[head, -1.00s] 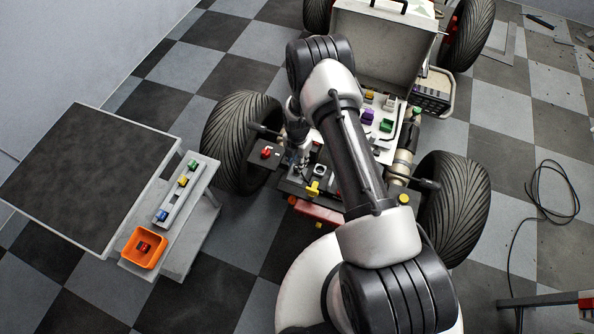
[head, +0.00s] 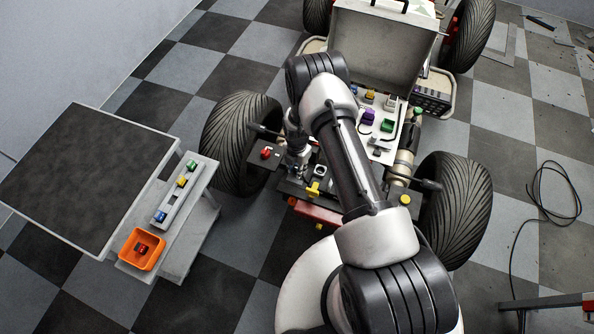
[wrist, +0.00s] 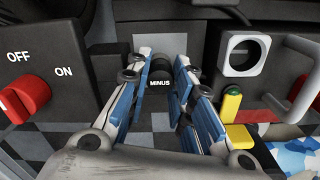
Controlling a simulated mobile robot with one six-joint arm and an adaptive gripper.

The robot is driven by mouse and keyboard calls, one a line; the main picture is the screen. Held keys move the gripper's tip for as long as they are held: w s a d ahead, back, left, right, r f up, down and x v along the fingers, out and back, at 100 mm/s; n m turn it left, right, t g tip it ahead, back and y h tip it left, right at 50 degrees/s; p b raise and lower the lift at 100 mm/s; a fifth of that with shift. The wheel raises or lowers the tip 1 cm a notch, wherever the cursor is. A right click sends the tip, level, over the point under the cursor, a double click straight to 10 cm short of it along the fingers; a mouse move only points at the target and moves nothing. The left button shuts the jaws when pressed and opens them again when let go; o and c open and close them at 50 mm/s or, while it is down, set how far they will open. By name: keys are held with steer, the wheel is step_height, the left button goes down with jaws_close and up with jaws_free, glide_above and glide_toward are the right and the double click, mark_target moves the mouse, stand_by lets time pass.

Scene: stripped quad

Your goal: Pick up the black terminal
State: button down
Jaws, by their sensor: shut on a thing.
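The black terminal (wrist: 158,75), a dark piece with a white MINUS label on it, sits between the fingertips in the wrist view. My gripper (wrist: 163,88) has its blue-padded fingers on either side of it and is shut on it. Part of the terminal is hidden by the fingers. In the head view my gripper (head: 297,160) points down at the left part of the buggy's front deck. The terminal is too small and covered to make out there.
A red OFF/ON switch (wrist: 25,98) is close on the left. An orange bin (head: 128,258) holding a red piece stands on the side table.

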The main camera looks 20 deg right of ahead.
steer(key=shift+r, duration=0.1)
step_height(320, 180, up, 20)
steer(key=p, duration=0.4)
stand_by(0.4)
steer(key=d+m, duration=0.1)
steer(key=m, duration=0.2)
steer(key=s+d+m, duration=0.1)
steer(key=d+m, duration=0.1)
steer(key=shift+m+b, duration=0.3)
steer(key=shift+m, duration=0.1)
steer(key=d+m, duration=0.1)
steer(key=m, duration=0.2)
steer(key=s+d+m+b, duration=0.1)
steer(key=d+m, duration=0.1)
steer(key=shift+s+m, duration=0.1)
steer(key=shift+m, duration=0.3)
